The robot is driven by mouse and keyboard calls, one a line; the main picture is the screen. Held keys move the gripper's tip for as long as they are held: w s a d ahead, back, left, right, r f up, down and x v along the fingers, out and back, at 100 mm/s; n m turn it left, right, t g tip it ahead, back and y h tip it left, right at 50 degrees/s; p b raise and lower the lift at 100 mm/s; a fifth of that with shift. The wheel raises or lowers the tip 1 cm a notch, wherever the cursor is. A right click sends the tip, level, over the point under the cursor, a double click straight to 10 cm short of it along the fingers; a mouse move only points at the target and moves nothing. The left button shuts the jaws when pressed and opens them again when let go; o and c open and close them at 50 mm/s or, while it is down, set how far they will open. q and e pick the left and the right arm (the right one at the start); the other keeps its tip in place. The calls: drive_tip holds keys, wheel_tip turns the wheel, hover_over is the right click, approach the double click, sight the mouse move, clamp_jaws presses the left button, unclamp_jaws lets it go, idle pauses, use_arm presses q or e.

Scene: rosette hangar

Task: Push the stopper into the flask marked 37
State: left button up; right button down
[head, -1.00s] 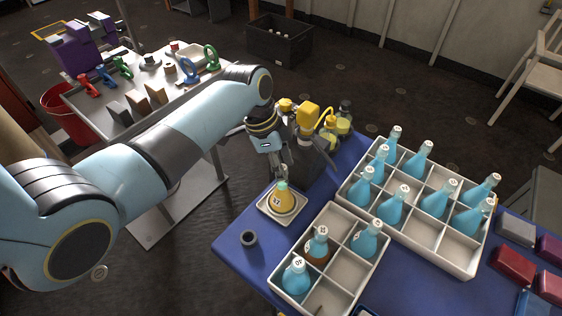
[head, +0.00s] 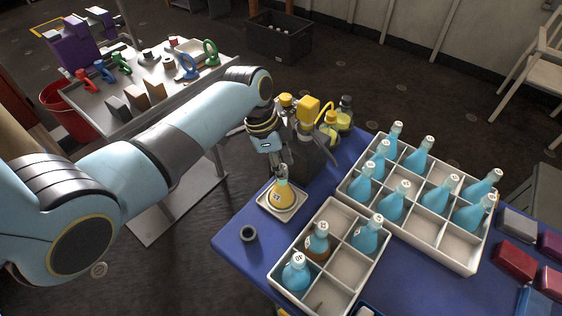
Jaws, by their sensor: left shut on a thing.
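The flask marked 37 (head: 282,198) is upright, with yellow contents and a pale cyan neck. It stands on a small white square tray (head: 270,211) at the blue table's left edge. My left gripper (head: 282,176) points down directly over the flask's mouth, with its fingertips at the neck. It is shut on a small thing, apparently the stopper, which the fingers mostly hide. I cannot tell how deep the stopper sits in the neck. My right gripper is not in view.
Two white divided crates (head: 412,237) (head: 345,289) hold several stoppered flasks right of the tray. A dark ring-shaped cup (head: 248,234) stands near the table's front-left edge.

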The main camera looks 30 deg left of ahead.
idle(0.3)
use_arm(q)
drive_tip(key=shift+f, duration=0.15)
drive_tip(key=shift+f, duration=0.3)
drive_tip(key=o, duration=1.5)
wheel_tip(320, 180, up, 6)
drive_tip(key=p, duration=0.5)
drive_tip(key=shift+f+p, duration=0.15)
drive_tip(key=shift+p, duration=0.15)
drive_tip(key=shift+f, duration=0.1)
